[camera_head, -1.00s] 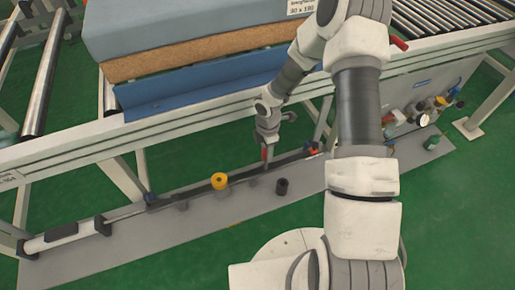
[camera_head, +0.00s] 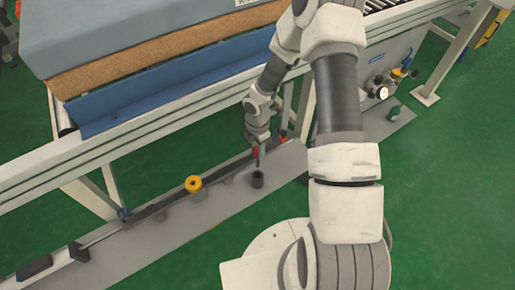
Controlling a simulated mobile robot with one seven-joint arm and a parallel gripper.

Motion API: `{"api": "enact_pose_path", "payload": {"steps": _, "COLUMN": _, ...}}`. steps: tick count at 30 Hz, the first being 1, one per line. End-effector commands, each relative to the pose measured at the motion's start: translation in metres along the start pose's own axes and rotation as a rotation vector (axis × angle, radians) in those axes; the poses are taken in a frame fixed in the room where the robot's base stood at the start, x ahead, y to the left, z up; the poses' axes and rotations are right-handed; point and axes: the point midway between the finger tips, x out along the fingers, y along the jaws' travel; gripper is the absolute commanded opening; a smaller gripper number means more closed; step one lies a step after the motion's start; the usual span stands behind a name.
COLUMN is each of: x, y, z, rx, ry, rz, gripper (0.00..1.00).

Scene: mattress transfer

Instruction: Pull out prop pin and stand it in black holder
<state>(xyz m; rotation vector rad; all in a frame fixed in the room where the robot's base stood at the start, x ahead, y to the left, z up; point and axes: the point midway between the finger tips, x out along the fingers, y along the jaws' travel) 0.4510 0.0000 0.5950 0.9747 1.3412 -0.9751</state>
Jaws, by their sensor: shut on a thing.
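My gripper (camera_head: 257,143) points down above the grey floor plate and is shut on a small thin piece with a red part (camera_head: 256,153), which appears to be the prop pin. The pin looks about upright, and its lower end is small and hard to make out. The black holder (camera_head: 257,181) is a short dark cup on the plate, directly below the pin in the picture. I cannot tell whether the pin's tip is inside the holder or just above or behind it.
A yellow knob (camera_head: 193,184) stands left of the holder beside a long dark rail (camera_head: 160,207) on the grey plate (camera_head: 205,212). The white conveyor frame (camera_head: 150,142) with the mattress (camera_head: 140,40) rises behind. Gauges and valves (camera_head: 384,90) sit at right.

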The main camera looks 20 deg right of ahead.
Motion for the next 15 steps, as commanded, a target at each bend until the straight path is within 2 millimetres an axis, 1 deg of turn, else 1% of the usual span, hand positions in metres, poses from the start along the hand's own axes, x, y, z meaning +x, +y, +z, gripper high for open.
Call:
{"api": "enact_pose_path", "payload": {"steps": 8, "x": 0.022, "y": 0.000, "z": 0.000, "rx": 0.000, "ry": 0.000, "rz": 0.000, "gripper": 0.00}}
{"api": "enact_pose_path", "payload": {"steps": 15, "x": 0.046, "y": 0.000, "z": 0.000, "rx": -0.001, "ry": 0.000, "rz": 0.000, "gripper": 0.00}}
